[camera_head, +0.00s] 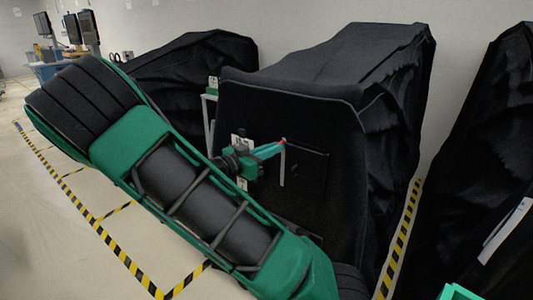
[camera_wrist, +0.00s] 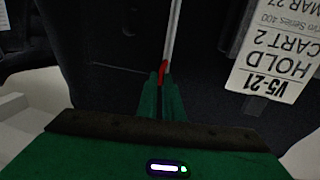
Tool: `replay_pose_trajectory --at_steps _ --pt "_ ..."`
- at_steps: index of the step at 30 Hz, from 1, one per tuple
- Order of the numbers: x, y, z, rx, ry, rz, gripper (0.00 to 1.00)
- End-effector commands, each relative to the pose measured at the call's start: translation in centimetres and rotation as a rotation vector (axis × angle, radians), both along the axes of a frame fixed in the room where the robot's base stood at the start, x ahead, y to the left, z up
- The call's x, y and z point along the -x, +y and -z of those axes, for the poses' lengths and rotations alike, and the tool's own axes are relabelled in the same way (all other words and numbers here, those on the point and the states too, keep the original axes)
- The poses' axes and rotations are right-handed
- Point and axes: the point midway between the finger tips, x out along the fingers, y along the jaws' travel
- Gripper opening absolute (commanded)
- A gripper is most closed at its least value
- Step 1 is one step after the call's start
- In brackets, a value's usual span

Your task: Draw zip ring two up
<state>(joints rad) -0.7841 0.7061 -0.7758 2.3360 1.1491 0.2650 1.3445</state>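The red zip ring (camera_head: 283,141) is at the top of a pale zip line (camera_head: 282,168) on the front of the black cart cover (camera_head: 300,110). My gripper (camera_head: 278,147) reaches it from the left. In the wrist view, the green fingers (camera_wrist: 161,92) are close together with the red ring (camera_wrist: 163,69) between their tips. The grey zip strip (camera_wrist: 173,30) runs away from the ring. A white label (camera_wrist: 277,60) reading "HOLD CART 2" hangs beside it, upside down in this view. The part of the ring inside the fingers is hidden.
Another black-covered cart (camera_head: 185,65) stands behind my arm, and one more (camera_head: 490,150) is at the right. Yellow-black floor tape (camera_head: 400,240) marks the narrow gap on the right. Open floor (camera_head: 50,220) lies at the left.

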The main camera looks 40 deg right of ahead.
Motion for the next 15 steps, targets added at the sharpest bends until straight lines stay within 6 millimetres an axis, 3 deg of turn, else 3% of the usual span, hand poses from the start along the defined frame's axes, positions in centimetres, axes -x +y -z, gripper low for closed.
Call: replay_pose_trajectory --at_steps 1,3,15 --pt "0.06 -0.04 0.01 0.0 0.001 0.002 0.16" --pt "0.06 -0.06 0.02 0.0 0.0 0.002 0.26" --pt "-0.11 0.85 0.07 -0.001 0.0 -0.003 0.26"
